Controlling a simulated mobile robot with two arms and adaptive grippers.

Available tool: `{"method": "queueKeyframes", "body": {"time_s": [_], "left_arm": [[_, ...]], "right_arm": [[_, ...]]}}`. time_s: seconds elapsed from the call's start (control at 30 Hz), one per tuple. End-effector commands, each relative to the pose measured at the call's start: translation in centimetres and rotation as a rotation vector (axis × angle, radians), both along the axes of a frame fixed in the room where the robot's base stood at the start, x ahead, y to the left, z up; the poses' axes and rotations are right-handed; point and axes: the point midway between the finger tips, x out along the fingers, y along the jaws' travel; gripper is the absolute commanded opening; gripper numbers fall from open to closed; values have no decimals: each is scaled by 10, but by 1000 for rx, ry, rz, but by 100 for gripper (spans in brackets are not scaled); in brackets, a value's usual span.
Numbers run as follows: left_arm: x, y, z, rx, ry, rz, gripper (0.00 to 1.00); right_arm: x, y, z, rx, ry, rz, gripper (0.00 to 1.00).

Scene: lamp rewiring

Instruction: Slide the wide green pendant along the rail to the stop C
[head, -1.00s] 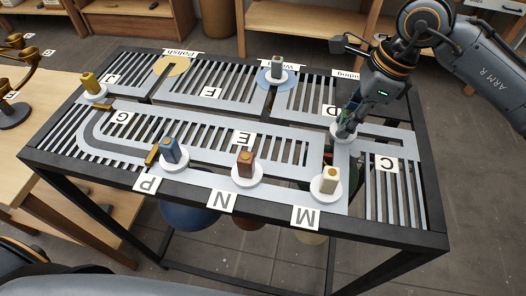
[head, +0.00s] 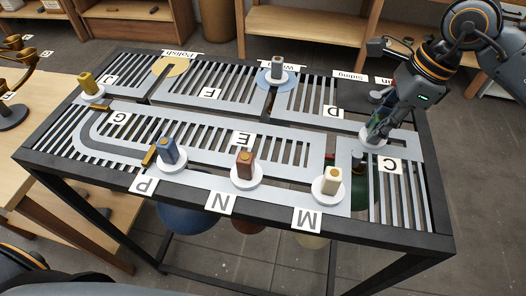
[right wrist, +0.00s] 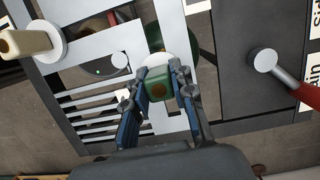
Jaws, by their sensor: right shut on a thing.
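The green pendant's block-shaped top (right wrist: 158,82) is between the fingers of my right gripper (right wrist: 158,90), which is shut on it. In the head view my right gripper (head: 376,128) holds it over its white disc (head: 373,141), on the rail's right part. The fingers mostly hide the block there. The green shade (head: 366,192) hangs below, partly seen through the slats. The label C (head: 388,166) lies just nearer than the disc and slightly right of it. My left gripper is not in view.
Other pendant tops stand on white discs: cream (head: 330,182), brown (head: 245,165), blue (head: 169,152), yellow (head: 87,84) and grey (head: 277,68). A lever with a red handle (right wrist: 306,94) is on a dark panel. The rail (head: 400,147) continues right of the disc.

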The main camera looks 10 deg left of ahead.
Motion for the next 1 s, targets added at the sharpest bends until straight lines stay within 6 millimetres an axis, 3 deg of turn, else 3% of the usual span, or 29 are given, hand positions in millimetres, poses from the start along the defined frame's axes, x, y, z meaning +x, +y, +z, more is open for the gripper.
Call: {"method": "queueKeyframes", "body": {"time_s": [0.5,0.9,0.93,1.0], "left_arm": [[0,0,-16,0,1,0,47],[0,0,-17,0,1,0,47],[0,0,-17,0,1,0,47],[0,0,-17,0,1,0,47]], "right_arm": [[1,-51,-6,-10,9,-6,0],[1,-62,-5,-10,9,-4,0],[1,-61,-5,-9,9,-4,26],[1,-61,-5,-9,9,-4,40]]}}
